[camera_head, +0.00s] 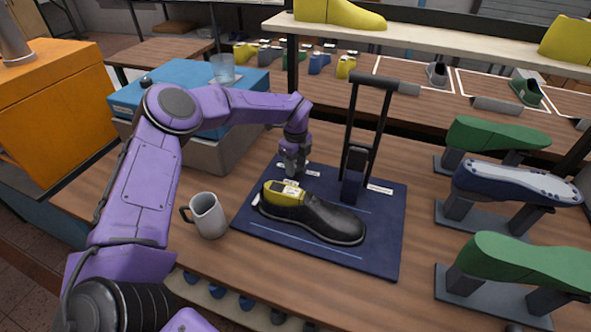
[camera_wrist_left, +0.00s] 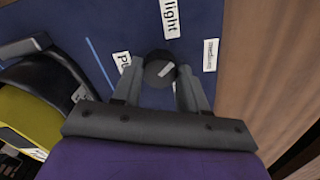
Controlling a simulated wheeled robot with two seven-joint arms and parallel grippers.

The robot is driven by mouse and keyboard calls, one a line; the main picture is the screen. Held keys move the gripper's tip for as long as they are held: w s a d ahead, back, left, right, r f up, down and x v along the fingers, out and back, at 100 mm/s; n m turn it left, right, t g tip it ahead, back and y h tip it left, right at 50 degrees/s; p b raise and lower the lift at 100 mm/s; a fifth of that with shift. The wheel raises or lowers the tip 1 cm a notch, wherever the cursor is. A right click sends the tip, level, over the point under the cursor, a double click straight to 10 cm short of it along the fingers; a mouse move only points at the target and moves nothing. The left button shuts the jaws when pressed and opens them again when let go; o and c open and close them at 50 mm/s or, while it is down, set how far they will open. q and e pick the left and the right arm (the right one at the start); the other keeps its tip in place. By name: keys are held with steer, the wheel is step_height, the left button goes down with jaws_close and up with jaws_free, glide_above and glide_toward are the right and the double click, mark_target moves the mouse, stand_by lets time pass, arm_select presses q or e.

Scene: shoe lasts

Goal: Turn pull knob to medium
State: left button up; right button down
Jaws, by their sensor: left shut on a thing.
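The pull knob (camera_wrist_left: 158,72) is a dark round knob with a pale mark on its top, on the blue mat (camera_head: 262,222). My left gripper (camera_head: 292,172) is shut on it, with one finger on each side, as the left wrist view (camera_wrist_left: 157,88) shows. The pale mark slants toward the upper right of that view. A label reading "light" (camera_wrist_left: 170,18) lies above the knob, a partly covered label starting "pu" (camera_wrist_left: 122,63) to its left, and a small unreadable label (camera_wrist_left: 210,55) to its right. In the head view the gripper hides the knob.
A black shoe (camera_head: 318,218) on a yellow last lies on the mat close to my left gripper. A black lever frame (camera_head: 354,180) stands behind it. A grey mug (camera_head: 208,215) is at left, a blue-lidded box (camera_head: 185,85) behind, and green lasts (camera_head: 525,262) on stands at right.

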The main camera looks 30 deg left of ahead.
mark_target(296, 168)
arm_select(q)
steer(key=m+b, duration=0.1)
steer(key=m, duration=0.2)
steer(key=shift+s+d+f+m+b, duration=0.1)
steer(key=shift+s+f+m+b, duration=0.05)
steer(key=shift+f+m+b, duration=0.2)
steer(key=shift+m+b, duration=0.55)
steer(key=shift+m, duration=1.3)
steer(key=o, duration=1.1)
steer(key=shift+c, duration=0.2)
steer(key=shift+r, duration=0.15)
steer(key=shift+r, duration=0.2)
step_height(296, 168, up, 10)
steer(key=b, duration=0.2)
